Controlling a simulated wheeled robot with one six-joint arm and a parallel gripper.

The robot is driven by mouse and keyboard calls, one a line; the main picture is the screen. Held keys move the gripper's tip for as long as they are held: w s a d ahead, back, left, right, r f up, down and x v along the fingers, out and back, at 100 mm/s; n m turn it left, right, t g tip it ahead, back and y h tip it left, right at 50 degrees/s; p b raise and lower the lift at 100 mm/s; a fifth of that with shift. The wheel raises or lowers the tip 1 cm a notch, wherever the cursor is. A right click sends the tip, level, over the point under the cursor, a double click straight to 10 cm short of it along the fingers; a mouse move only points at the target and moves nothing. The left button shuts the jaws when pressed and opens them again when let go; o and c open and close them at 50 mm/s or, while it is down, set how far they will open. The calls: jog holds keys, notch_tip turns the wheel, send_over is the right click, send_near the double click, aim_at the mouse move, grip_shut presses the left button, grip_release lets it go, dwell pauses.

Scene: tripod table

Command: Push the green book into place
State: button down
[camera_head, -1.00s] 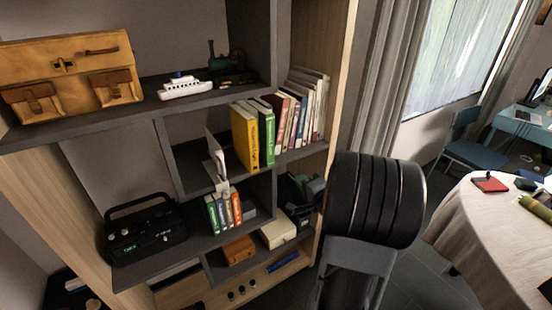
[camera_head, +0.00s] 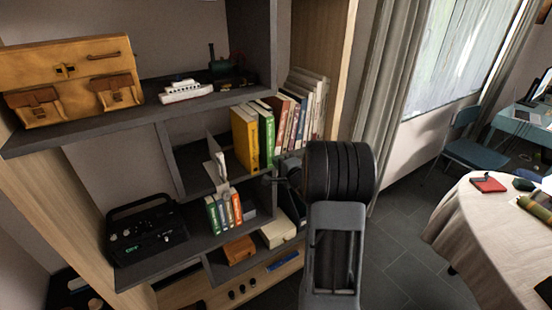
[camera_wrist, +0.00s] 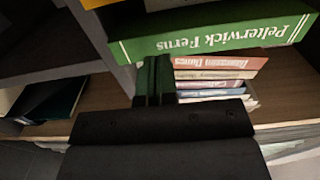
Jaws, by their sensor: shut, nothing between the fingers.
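The green book (camera_head: 266,134) stands upright on the middle shelf, between a yellow book (camera_head: 244,138) and a row of thinner books (camera_head: 295,120). Its spine sticks out further than the thinner books. In the wrist view the green book (camera_wrist: 215,32) crosses the top, its title "Pelterwick Ferns" upside down. My gripper (camera_head: 268,180) is shut and empty, just below and in front of the green book's lower end. In the wrist view its fingertips (camera_wrist: 153,62) are close to the book's edge; I cannot tell whether they touch.
Below are small upright books (camera_head: 223,210), a black radio (camera_head: 145,235) and an orange box (camera_head: 239,250). A toy ship (camera_head: 185,89) and a tan bag (camera_head: 75,80) sit on the upper shelf. A cloth-covered table (camera_head: 490,235) stands at the right, with open floor between.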

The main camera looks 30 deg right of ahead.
aim_at(272, 167)
jog(key=shift+w, duration=0.8)
jog(key=shift+w, duration=1.35)
jog(key=shift+s, duration=0.1)
